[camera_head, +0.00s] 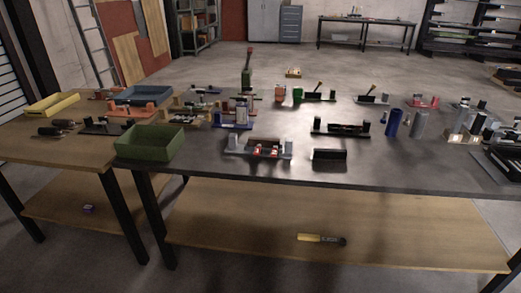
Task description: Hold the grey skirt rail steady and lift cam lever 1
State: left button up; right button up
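No gripper or arm of mine shows in this view. A grey rail-like fixture (258,154) with upright end blocks and small red parts sits near the front edge of the dark table. It may be the grey skirt rail, but I cannot tell for sure. Small dark fixtures with slanted levers stand farther back, one at the middle (316,90) and one to its right (374,96). I cannot tell which lever, if any, is cam lever 1; the parts are too small to read.
The dark table (400,172) holds a green bin (150,142), a black block (330,155), a dark long fixture (342,129), and blue (393,124) and grey (419,125) cylinders. A wooden table (50,151) adjoins on the left. A yellow-handled tool (310,238) lies on the lower shelf.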

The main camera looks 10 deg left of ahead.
aim_at(257, 151)
jog(key=i+l+u, duration=0.15)
jog(key=i+u, duration=0.15)
jog(key=u, duration=0.15)
jog(key=i+l+u, duration=0.25)
jog(key=u, duration=0.2)
